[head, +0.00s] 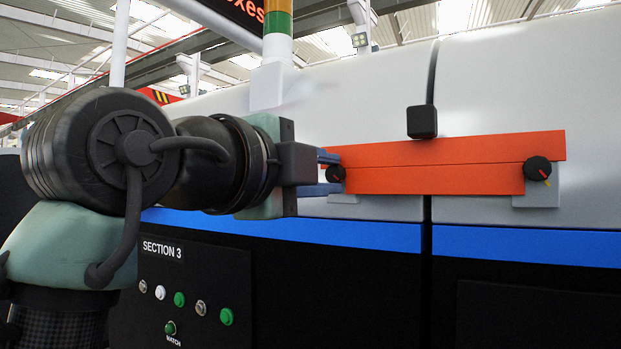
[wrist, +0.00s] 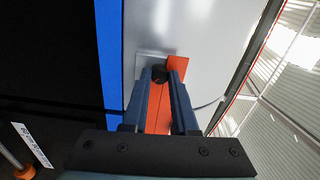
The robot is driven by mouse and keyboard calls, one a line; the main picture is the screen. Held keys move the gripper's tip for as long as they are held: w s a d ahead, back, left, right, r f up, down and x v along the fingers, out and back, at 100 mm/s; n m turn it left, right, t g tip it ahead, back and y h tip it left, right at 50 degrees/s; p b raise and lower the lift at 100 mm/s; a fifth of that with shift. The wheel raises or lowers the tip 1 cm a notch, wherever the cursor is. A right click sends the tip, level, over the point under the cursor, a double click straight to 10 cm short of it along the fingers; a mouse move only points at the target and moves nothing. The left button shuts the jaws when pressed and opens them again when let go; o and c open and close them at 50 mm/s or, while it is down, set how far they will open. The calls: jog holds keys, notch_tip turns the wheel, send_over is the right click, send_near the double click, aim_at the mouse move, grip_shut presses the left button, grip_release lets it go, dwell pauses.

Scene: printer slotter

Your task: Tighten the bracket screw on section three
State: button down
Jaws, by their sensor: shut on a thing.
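The bracket is a long orange bar (head: 440,165) in two overlapping strips on the white machine front. A second black knob (head: 538,169) with a red pointer sits at the right end, untouched.
A black panel labelled SECTION 3 (head: 195,300) with several buttons lies below my gripper. A blue stripe (head: 330,232) runs below the bracket. A black block (head: 422,122) sits just above the bar at a vertical seam. The front around the right knob is clear.

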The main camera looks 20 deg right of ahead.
jog(key=shift+m, duration=0.9)
jog(key=c, duration=0.7)
grip_release()
jog(key=b+v, duration=0.4)
jog(key=v, duration=0.9)
jog(key=shift+w+d+b, duration=0.1)
jog(key=shift+b, duration=0.2)
